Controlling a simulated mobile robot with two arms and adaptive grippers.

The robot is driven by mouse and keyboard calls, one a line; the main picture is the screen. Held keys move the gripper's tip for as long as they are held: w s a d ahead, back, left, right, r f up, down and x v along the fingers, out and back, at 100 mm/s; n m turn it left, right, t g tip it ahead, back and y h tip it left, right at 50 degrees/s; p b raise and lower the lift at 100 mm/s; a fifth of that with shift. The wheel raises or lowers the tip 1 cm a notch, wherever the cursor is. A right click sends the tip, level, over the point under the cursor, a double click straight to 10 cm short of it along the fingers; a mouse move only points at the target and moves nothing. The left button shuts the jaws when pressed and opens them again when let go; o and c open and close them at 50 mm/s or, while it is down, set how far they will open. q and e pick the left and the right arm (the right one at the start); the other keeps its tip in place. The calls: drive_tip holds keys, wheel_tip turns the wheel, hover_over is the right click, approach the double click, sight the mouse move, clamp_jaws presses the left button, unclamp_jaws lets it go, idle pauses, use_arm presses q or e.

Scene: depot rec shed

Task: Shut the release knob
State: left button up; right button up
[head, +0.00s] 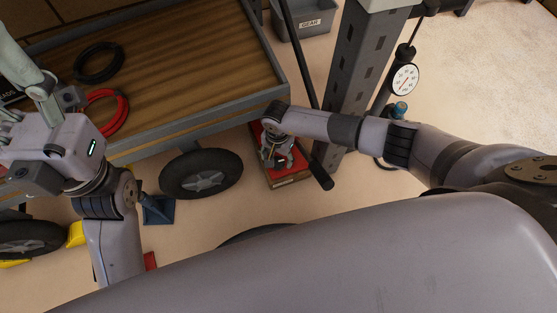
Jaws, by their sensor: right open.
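No release knob can be made out. A red unit (287,178), long and low, stands on the floor beside the cart's front right corner, and my right gripper (276,158) reaches down over it. The gripper is open, with its fingers small and dark against the red. It hides part of the unit's top, and I cannot tell if it touches anything. A dark bar with a thick grip (322,174) slants down beside the unit. My left arm shows at the left edge, but I cannot make out its gripper's fingers.
A wood-topped cart (190,65) with a grey rim and black wheels (202,174) stands behind. On it lie a black coil (99,62) and a red coil (101,111). A perforated grey post (364,75) and a round gauge (405,79) stand right. A grey GEAR bin (303,22) is behind.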

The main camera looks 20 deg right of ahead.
sight(278, 165)
drive_tip(key=shift+f+b, duration=0.6)
drive_tip(key=shift+f, duration=0.75)
drive_tip(key=shift+c, duration=0.4)
drive_tip(key=c, duration=1.1)
